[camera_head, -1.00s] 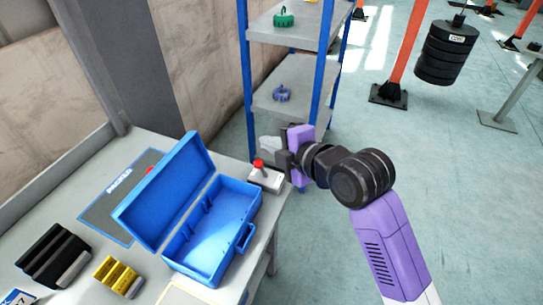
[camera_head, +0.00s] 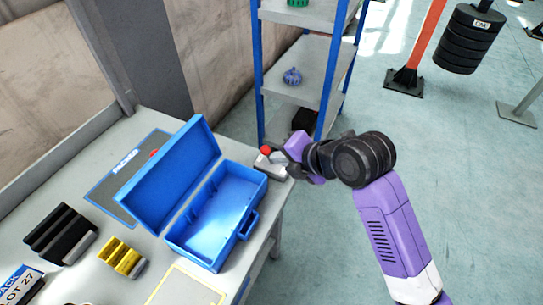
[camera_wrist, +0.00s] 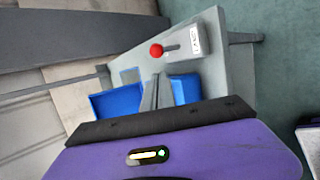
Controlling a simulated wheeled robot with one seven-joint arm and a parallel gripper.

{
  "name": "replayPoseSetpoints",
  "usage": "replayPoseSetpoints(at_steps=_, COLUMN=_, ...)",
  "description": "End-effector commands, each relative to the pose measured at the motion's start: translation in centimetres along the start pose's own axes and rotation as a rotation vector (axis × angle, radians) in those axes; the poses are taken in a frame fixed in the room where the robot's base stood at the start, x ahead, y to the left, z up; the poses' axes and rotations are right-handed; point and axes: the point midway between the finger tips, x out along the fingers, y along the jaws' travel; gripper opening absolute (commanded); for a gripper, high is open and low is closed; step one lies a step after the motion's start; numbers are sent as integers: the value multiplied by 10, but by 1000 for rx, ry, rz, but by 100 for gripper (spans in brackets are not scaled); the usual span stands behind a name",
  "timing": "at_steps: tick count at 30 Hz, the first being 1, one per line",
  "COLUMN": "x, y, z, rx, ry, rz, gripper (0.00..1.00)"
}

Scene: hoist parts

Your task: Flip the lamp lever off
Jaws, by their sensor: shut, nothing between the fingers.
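The lamp lever is a small grey box (camera_head: 277,171) with a red ball knob (camera_head: 266,150), at the bench's far right corner beside the blue toolbox. In the wrist view the red knob (camera_wrist: 156,50) sits on a dark stalk that leans left from the pale box (camera_wrist: 196,47) with a label. My gripper (camera_head: 287,157) is right next to the lever box in the head view, its tips partly hidden by its own purple body. In the wrist view its closed fingers (camera_wrist: 156,92) point toward the lever, with nothing between them. I cannot tell whether they touch it.
An open blue toolbox (camera_head: 213,213) stands left of the lever, its lid raised. Black (camera_head: 60,234) and yellow (camera_head: 122,257) slotted blocks lie on the bench's near left. A blue-posted shelf (camera_head: 305,70) stands behind.

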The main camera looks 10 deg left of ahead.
Motion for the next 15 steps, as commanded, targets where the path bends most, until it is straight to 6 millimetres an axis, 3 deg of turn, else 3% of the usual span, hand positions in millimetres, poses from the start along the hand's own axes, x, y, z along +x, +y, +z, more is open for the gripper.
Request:
replayPoseSetpoints(at_steps=9, x=54, y=1, z=-1, rx=-1, ry=2, rz=-3, gripper=0)
replayPoseSetpoints(at_steps=15, x=80, y=0, z=0, rx=-1, ry=0, rz=-2, gripper=0)
